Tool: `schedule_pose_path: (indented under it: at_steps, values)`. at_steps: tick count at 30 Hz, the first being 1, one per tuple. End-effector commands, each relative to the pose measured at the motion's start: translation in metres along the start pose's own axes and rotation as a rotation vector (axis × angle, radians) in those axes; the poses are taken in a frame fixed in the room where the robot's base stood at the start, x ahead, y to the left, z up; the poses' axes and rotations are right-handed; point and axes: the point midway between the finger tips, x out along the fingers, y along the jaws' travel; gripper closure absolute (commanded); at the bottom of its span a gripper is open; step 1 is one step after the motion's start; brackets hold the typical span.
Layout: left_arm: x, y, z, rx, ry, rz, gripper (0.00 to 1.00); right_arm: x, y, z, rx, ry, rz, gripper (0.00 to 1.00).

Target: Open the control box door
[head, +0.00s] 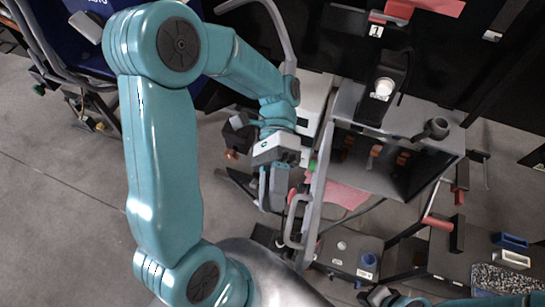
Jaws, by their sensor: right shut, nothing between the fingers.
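The control box door (318,185) is a grey panel seen almost edge-on from above. A grey loop handle (292,228) stands out from its left face. My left gripper (271,207) points down just left of the door, near the upper end of the handle. Its two fingers look apart, with nothing visible between them. Whether a finger touches the handle I cannot tell. My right gripper (376,296) is at the bottom edge, right of the door, partly cut off, shut and empty.
A tray of grey bits (500,280) is at the lower right. Bare floor (60,210) lies at the left.

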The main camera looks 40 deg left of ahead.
Motion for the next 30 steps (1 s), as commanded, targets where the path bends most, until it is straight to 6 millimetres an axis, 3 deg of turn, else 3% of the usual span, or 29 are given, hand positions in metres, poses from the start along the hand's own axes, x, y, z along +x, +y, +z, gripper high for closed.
schedule_pose_path:
  at_steps: [6,11,13,18,27,29,30]
  values:
    - [-0.013,0.051,0.032,0.003,0.005,-0.007,0.77,-0.005,-0.002,0.000,0.000,0.000,0.000,1.00]
    - [-0.021,0.080,0.051,0.002,0.003,-0.006,0.77,-0.007,-0.003,0.000,0.000,0.000,0.000,1.00]
    - [-0.024,0.094,0.059,-0.001,-0.001,-0.003,0.77,-0.018,-0.006,0.001,0.000,-0.001,0.000,1.00]
    - [-0.027,0.104,0.066,-0.002,0.000,-0.004,0.77,-0.025,-0.009,0.000,0.000,0.000,0.000,1.00]
    - [-0.027,0.104,0.066,-0.002,0.000,-0.003,0.77,-0.024,-0.009,0.001,0.000,0.000,0.000,1.00]
    - [-0.027,0.104,0.065,-0.002,0.000,-0.003,0.96,-0.024,-0.009,0.001,0.000,0.000,0.000,1.00]
    - [-0.027,0.104,0.065,-0.002,0.000,-0.003,1.00,-0.024,-0.009,0.001,0.000,0.000,0.000,1.00]
